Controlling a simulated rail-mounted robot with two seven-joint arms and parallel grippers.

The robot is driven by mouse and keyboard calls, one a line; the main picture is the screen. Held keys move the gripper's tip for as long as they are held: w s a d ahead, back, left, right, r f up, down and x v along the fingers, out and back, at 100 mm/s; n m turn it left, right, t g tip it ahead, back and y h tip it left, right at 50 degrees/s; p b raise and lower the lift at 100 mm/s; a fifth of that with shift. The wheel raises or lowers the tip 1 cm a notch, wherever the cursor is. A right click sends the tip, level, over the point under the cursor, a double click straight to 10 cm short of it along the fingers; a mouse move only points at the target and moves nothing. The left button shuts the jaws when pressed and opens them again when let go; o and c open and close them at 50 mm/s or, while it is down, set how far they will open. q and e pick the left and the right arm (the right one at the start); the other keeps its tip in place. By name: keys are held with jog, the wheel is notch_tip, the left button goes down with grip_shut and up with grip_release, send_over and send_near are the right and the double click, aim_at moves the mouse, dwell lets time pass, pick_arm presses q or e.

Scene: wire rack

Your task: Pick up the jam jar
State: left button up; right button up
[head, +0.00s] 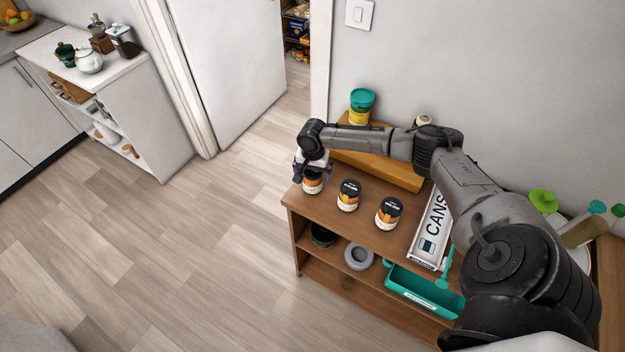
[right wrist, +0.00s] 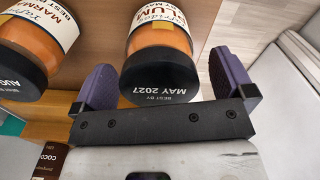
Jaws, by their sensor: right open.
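Three jars with black lids, orange contents and pale labels stand upright in a row on the wooden shelf top: a left jar (head: 312,186), a middle jar (head: 348,196) and a right jar (head: 388,213). I cannot tell from the head view which label marks the jam. My right gripper (head: 312,166) is at the left jar and hides its upper part. In the right wrist view, this jar (right wrist: 160,42), its lid reading "MAY 2027", sits between the two purple fingers of the open gripper (right wrist: 165,78). A neighbouring jar (right wrist: 32,40) is beside the left finger. My left gripper is not in view.
A white "CANS" box (head: 433,228) lies right of the jars. An orange-brown riser (head: 385,170) stands behind them, with a teal-lidded yellow container (head: 361,106) on it. A teal bin (head: 420,290) is on the lower shelf. Floor (head: 190,270) left of the shelf is clear.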

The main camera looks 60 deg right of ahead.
jog(key=shift+f, duration=0.85)
jog(key=shift+c, duration=0.5)
jog(key=c, duration=1.2)
